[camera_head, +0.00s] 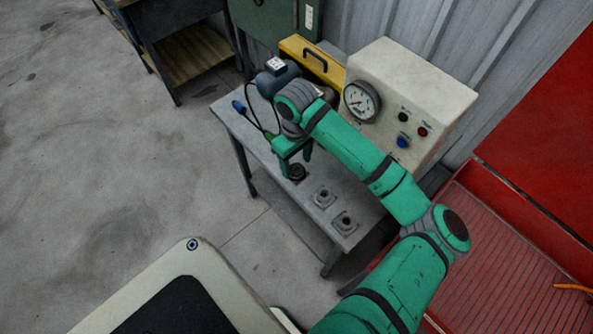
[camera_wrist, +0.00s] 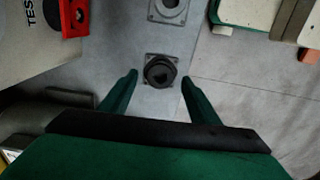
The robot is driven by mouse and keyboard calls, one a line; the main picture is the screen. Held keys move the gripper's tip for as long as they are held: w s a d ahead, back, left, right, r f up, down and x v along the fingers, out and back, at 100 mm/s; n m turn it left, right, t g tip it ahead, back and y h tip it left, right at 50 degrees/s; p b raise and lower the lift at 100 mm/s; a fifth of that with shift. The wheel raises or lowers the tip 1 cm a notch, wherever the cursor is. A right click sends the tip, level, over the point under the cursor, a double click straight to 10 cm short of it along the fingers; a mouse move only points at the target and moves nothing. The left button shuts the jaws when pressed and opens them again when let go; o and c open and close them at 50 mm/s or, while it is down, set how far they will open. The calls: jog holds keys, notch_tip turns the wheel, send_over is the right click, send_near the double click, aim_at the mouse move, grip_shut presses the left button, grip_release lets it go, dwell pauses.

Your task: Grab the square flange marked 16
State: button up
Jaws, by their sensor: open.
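Three square flanges sit in a row on a grey bench. The nearest to my gripper is a dark flange (camera_head: 297,173) with a raised round hub; it also shows in the wrist view (camera_wrist: 160,71). A lighter grey flange (camera_head: 324,197) lies beyond it, also in the wrist view (camera_wrist: 168,9). Another grey flange (camera_head: 344,223) lies near the bench's front end. No number can be read on any of them. My gripper (camera_head: 297,164) is open and empty just above the dark flange. In the wrist view its fingertips (camera_wrist: 159,77) stand either side of that flange.
The bench (camera_head: 258,147) also holds a test box (camera_head: 410,90) with a gauge, a blue-grey motor (camera_head: 277,77) and a blue-handled tool (camera_head: 239,107). A yellow case (camera_head: 312,61) stands behind. A red ribbed surface (camera_head: 500,255) is to the right; open floor lies left.

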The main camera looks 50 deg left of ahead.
jog(key=shift+f, duration=1.05)
grip_shut()
jog(key=shift+r, duration=0.15)
